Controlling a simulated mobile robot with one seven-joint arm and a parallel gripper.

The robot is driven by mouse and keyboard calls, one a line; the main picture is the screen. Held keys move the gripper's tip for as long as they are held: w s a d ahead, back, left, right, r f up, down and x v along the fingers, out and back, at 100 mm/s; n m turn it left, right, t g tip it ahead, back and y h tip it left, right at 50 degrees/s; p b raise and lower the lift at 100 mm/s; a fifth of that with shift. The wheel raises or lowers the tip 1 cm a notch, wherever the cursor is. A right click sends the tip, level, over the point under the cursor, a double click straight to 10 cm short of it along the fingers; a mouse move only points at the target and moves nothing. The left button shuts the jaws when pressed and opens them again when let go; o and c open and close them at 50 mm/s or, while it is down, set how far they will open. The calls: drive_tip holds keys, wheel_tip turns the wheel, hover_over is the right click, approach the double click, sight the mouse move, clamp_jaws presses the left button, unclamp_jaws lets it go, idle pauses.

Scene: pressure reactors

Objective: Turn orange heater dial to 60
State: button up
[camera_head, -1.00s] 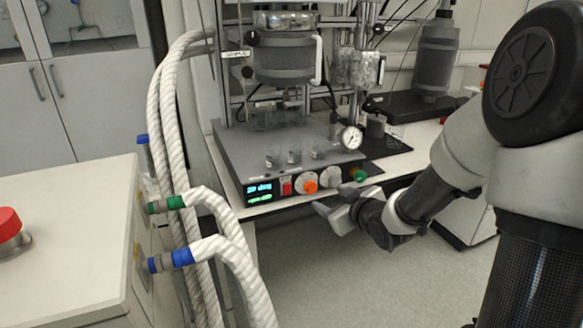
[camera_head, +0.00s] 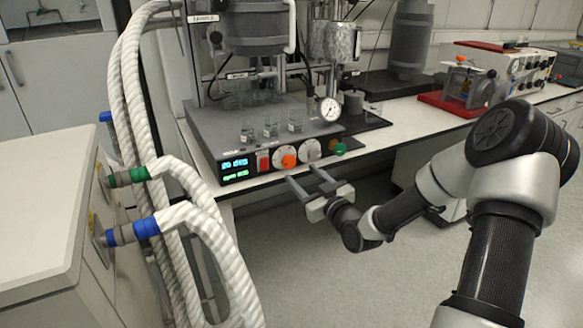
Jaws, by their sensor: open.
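The orange heater dial (camera_head: 289,161) is on the front panel of the grey heater unit (camera_head: 213,133). It is an orange knob on a white scale disc, and its setting is too small to read. Left of it are a red switch (camera_head: 263,161) and a lit display (camera_head: 234,169) with unreadable digits. Right of it are a white dial (camera_head: 311,149) and a green knob (camera_head: 339,148). My gripper (camera_head: 304,181) is open and empty, its two fingers apart, in front of and a little below the panel. It does not touch the orange dial.
White wrapped hoses (camera_head: 124,130) with green and blue fittings run down at left, beside a white cabinet (camera_head: 40,200). Several small glass vials (camera_head: 270,127) and a round gauge (camera_head: 330,109) are on or above the unit. A red-based device (camera_head: 465,90) stands at right. Floor in front is clear.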

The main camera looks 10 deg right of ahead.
sight(290, 163)
drive_tip(key=b+x, duration=0.1)
drive_tip(key=x, duration=0.6)
drive_tip(key=shift+w, duration=0.3)
drive_tip(key=shift+f, duration=0.1)
drive_tip(key=c, duration=1.1)
drive_tip(key=shift+o, duration=0.2)
